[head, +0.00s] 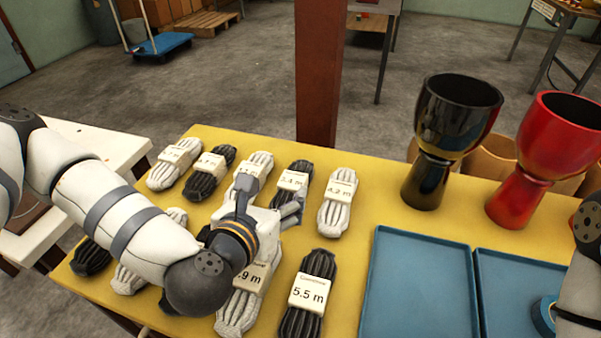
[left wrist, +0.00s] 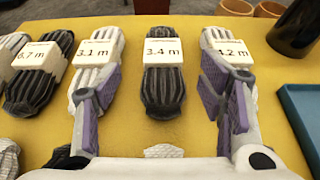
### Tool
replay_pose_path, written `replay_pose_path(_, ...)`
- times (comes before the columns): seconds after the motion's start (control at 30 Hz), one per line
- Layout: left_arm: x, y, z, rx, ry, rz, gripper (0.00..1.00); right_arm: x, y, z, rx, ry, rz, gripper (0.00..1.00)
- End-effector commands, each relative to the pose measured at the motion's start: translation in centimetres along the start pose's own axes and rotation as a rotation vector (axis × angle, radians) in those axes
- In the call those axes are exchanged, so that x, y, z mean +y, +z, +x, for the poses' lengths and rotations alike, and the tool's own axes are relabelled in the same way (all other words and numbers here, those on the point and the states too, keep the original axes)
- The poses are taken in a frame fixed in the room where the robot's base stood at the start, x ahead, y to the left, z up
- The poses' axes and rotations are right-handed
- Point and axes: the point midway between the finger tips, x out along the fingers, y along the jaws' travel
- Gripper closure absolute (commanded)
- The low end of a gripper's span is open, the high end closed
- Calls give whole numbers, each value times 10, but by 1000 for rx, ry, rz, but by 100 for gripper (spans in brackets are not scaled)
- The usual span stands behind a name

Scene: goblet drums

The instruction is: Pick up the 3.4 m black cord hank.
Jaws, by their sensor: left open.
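The black cord hank with a cream label reading 3.4 m (left wrist: 163,88) lies on the yellow tabletop in the back row. In the head view the same hank (head: 293,178) lies just beyond my left gripper (head: 270,198), which hides part of it. In the left wrist view my left gripper (left wrist: 160,105) is open and empty. Its purple-padded fingers show on either side of the 3.4 m hank, with no contact visible. My right gripper is out of view; only part of the right arm shows at the right edge of the head view.
A white 3.1 m hank (left wrist: 97,65) and a white 4.2 m hank (left wrist: 228,65) flank it. A black 5.5 m hank (head: 309,295) lies nearer. Blue trays (head: 418,285) are at right, with black (head: 447,120) and red (head: 545,150) goblet drums behind.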

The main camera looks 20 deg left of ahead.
Motion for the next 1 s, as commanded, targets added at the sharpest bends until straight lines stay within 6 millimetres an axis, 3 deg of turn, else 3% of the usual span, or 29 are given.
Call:
replay_pose_path(0.1,0,-4,29,4,2,0,37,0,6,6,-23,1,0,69)
replay_pose_path(0.5,-4,-8,95,4,1,2,37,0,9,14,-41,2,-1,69)
replay_pose_path(0.8,-4,-6,104,2,-1,1,37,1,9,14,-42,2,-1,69)
replay_pose_path(0.87,-4,-6,104,2,-1,1,48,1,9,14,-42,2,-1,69)
replay_pose_path(1.0,-4,-6,104,2,-1,2,80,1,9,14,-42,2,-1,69)
